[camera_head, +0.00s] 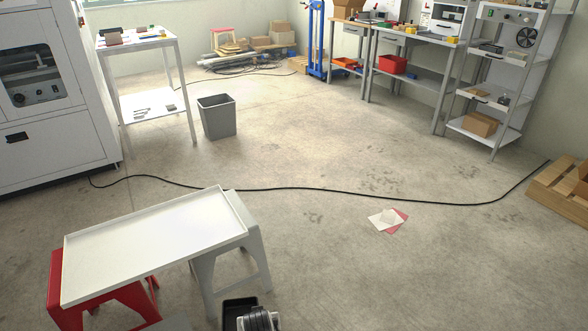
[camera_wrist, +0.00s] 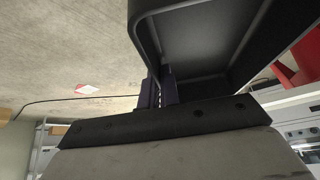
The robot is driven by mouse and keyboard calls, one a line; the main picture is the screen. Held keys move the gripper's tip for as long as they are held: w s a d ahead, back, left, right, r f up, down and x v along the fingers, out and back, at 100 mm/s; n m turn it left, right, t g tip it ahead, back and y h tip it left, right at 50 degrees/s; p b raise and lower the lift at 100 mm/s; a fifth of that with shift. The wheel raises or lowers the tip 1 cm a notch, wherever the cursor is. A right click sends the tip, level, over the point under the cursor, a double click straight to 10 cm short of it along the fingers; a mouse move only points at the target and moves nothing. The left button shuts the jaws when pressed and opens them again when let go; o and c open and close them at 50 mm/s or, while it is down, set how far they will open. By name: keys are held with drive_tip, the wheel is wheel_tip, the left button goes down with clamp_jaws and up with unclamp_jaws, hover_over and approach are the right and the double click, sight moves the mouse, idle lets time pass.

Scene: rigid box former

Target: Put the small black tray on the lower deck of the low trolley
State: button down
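The small black tray (camera_head: 240,307) shows at the bottom of the head view, partly hidden by my gripper (camera_head: 258,318). In the wrist view the tray (camera_wrist: 195,40) fills the upper middle, its hollow side facing the camera. My gripper's dark fingers (camera_wrist: 161,88) are closed on the tray's rim wall. No thing in view is clearly a low trolley. A white two-level stand (camera_head: 140,42) at the upper left has a lower deck (camera_head: 165,100) with a few small items on it, but I cannot see wheels.
A white lipped board (camera_head: 150,245) rests across a red stool (camera_head: 55,290) and a grey stool (camera_head: 255,250), just left of the tray. A black cable (camera_head: 300,189) crosses the floor. A grey bin (camera_head: 217,118) stands beyond it. Papers (camera_head: 385,221) lie on open floor.

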drive_tip(key=d+f+m+h, duration=0.1)
drive_tip(key=d+f, duration=0.1)
drive_tip(key=d, duration=0.8)
drive_tip(key=shift+s+d+f+m, duration=0.2)
drive_tip(key=shift+f+m, duration=0.2)
